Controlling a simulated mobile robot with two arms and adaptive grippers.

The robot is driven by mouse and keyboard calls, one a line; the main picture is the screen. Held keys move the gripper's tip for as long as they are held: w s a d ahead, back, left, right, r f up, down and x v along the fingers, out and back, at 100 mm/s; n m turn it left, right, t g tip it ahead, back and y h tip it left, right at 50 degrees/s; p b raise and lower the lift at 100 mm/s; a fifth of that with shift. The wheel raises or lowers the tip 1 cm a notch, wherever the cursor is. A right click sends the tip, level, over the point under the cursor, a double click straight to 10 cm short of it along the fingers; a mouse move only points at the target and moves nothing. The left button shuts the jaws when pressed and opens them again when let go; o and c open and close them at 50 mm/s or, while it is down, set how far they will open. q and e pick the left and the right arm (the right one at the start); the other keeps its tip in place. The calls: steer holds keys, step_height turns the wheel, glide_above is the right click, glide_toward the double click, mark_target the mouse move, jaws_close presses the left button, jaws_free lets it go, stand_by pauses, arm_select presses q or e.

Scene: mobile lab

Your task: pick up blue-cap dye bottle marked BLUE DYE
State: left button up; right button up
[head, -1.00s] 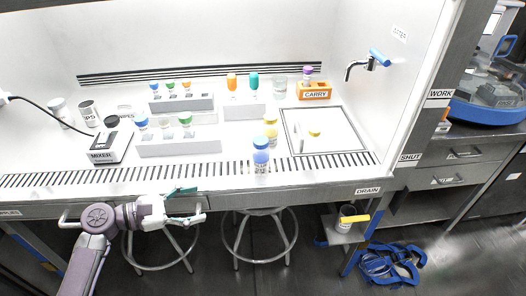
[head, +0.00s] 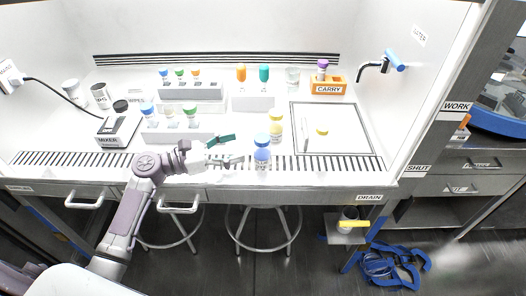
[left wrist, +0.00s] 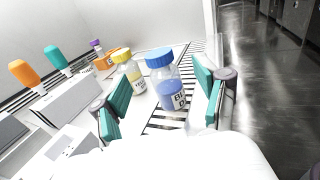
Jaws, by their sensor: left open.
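The blue-cap dye bottle (head: 262,152) stands upright near the front of the bench, on the slotted strip. In the left wrist view the blue-cap bottle (left wrist: 168,84) shows blue liquid and a partly visible label, and stands beyond and between the open fingers. My left gripper (head: 232,151) is open and empty, just left of the bottle, its fingers pointing towards it. The left gripper's teal finger pads (left wrist: 160,108) frame the bottle in the left wrist view, apart from it. My right gripper is in neither view.
A yellow-cap bottle (head: 276,125) stands close behind the blue one; it also shows in the left wrist view (left wrist: 130,72). A tray (head: 375,136) lies to the right. A rack (head: 180,138) with capped tubes and a mixer (head: 117,130) stand to the left.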

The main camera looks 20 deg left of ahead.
mark_target(262, 138)
arm_select(q)
steer(key=x, duration=0.3)
steer(key=shift+w, duration=0.1)
steer(key=p+x, duration=0.1)
steer(key=x, duration=0.4)
steer(key=shift+w+r, duration=0.1)
steer(key=shift+r, duration=0.05)
jaws_close()
